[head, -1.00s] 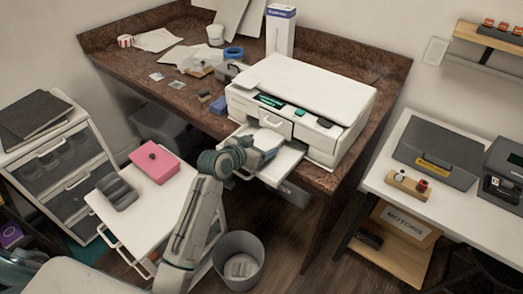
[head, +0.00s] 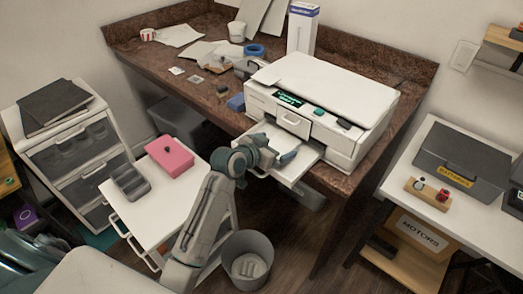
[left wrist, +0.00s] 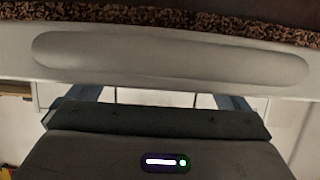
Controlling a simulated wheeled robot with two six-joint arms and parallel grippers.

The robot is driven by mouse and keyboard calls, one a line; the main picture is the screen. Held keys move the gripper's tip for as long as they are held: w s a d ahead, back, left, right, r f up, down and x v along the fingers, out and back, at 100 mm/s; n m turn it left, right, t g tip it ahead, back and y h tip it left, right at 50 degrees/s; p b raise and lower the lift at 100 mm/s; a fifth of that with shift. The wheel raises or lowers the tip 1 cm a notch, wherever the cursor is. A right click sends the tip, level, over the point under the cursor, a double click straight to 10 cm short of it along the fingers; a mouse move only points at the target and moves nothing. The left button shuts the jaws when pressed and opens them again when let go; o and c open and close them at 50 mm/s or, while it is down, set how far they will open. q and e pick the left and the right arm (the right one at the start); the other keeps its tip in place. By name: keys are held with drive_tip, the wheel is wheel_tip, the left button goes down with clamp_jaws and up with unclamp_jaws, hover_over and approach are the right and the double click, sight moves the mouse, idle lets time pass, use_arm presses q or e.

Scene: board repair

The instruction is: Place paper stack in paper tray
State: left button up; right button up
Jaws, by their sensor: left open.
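The white printer (head: 345,88) stands on the brown desk. Its paper tray (head: 303,168) is pulled out at the front. My left gripper (head: 284,158) is open at the tray, its fingers over or against the tray's left part; I cannot tell if they touch. In the left wrist view the open fingers (left wrist: 160,98) are apart, below a white panel (left wrist: 60,75) with a long rounded recess. I cannot make out a separate paper stack in the tray; the arm hides part of it. White sheets (head: 178,35) lie at the desk's back left. My right gripper is not in view.
A grey bin (head: 228,252) stands on the floor below the tray. A white cart (head: 165,212) holds a pink box (head: 170,157) and a grey organiser (head: 130,183). A side table (head: 395,183) with a grey case (head: 470,157) is at right.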

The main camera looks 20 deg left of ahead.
use_arm(q)
drive_tip(key=b+v, duration=0.1)
drive_tip(key=v, duration=0.8)
drive_tip(key=shift+s+r, duration=0.15)
drive_tip(key=shift+s, duration=0.15)
drive_tip(key=shift+a, duration=0.15)
drive_tip(key=shift+c, duration=0.5)
